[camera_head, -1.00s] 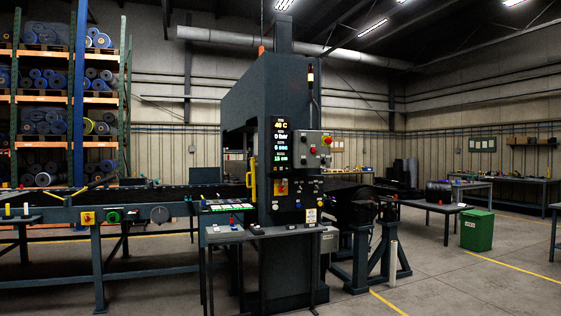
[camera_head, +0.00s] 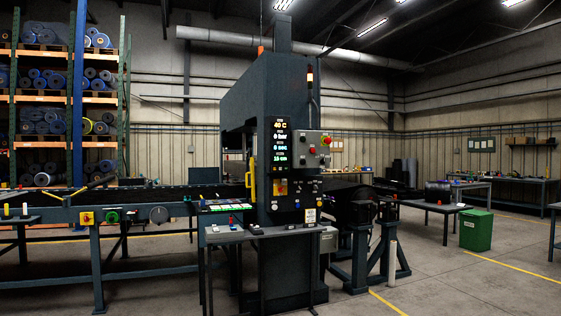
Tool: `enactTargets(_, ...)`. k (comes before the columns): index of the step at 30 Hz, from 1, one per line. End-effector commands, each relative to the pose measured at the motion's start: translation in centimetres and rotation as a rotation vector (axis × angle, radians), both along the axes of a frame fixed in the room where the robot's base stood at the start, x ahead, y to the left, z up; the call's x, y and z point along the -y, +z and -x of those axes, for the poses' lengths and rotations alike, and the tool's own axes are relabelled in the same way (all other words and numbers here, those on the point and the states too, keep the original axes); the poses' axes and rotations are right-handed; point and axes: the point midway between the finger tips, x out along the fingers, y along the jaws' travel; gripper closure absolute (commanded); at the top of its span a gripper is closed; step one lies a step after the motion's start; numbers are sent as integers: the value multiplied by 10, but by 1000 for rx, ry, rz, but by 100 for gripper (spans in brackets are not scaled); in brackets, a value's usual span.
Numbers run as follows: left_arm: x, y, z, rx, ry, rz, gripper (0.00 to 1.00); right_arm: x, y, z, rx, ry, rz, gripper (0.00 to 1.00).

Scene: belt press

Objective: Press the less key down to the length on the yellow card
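The dark press column (camera_head: 285,120) stands at the centre of the view. Its lit display (camera_head: 280,142) shows several lines, with 40 C at the top, bar and sec lines below, and a green bottom line that looks like 15. The control panel (camera_head: 291,192) under it carries small buttons and a red and yellow switch (camera_head: 281,187). Key labels are too small to read, so I cannot tell which is the less key. Several coloured cards (camera_head: 225,207) lie on a ledge left of the column; I cannot pick out the yellow card surely. Neither gripper is in view.
A side box (camera_head: 313,150) with a red button hangs right of the display. A small shelf (camera_head: 262,232) juts out in front of the press. A conveyor bed (camera_head: 130,210) runs left. A green bin (camera_head: 476,230) stands right. Floor at the front right is clear.

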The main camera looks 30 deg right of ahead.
Motion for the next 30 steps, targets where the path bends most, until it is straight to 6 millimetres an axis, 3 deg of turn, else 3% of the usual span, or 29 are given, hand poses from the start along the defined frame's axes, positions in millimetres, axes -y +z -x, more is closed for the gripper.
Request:
enactTargets(1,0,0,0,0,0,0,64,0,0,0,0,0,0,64)
enactTargets(8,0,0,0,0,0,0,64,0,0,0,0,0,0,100)
enactTargets(30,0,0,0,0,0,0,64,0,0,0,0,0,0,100)
